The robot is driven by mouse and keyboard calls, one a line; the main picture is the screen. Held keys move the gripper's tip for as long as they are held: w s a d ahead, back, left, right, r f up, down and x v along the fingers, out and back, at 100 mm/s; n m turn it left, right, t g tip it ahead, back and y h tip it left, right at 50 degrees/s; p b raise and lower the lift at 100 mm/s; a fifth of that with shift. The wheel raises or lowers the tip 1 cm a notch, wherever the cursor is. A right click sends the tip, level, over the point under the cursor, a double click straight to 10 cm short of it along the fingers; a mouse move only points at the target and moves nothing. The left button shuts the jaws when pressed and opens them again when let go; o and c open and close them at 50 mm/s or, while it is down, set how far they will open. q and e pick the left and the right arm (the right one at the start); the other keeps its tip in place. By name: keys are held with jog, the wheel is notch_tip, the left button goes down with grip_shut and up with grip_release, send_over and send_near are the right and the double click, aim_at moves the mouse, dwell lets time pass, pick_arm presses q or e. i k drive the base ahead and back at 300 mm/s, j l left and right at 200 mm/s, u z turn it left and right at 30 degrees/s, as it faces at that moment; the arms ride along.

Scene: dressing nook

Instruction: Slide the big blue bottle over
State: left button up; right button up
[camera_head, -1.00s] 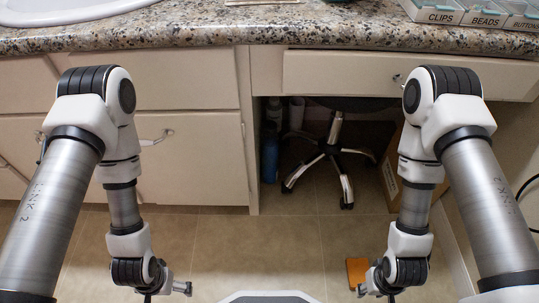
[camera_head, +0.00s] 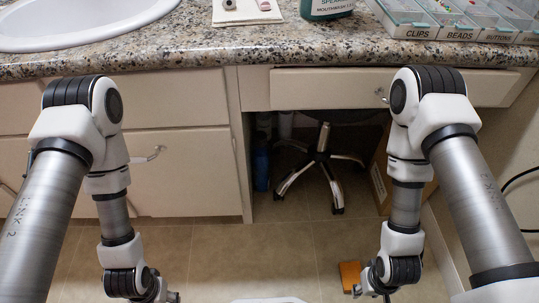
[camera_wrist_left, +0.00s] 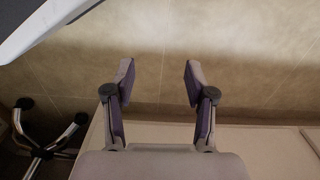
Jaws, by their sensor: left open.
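A blue bottle (camera_head: 262,168) stands on the floor in the dark knee space under the counter, beside the cabinet side. A dark green mouthwash bottle (camera_head: 328,8) stands on the counter at the top edge, mostly cut off; only its labelled lower part shows. My left gripper (camera_head: 172,296) hangs low at the bottom left, far from both bottles. In the left wrist view its fingers (camera_wrist_left: 159,75) are apart with nothing between them, over the floor. My right gripper (camera_head: 360,290) hangs low at the right; its fingers are too small to read.
The granite counter (camera_head: 215,45) carries a sink (camera_head: 75,25) at left, a pale cloth (camera_head: 240,12) with small items, and sorting trays (camera_head: 455,35) at right. A chair base (camera_head: 318,165) stands in the knee space. An orange block (camera_head: 349,276) lies on the floor near my right gripper.

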aim_at(261, 149)
jog(key=k+j, duration=0.1)
jog(key=j, duration=0.3)
jog(key=k+j, duration=0.15)
jog(key=j, duration=0.3)
jog(key=z, duration=1.65)
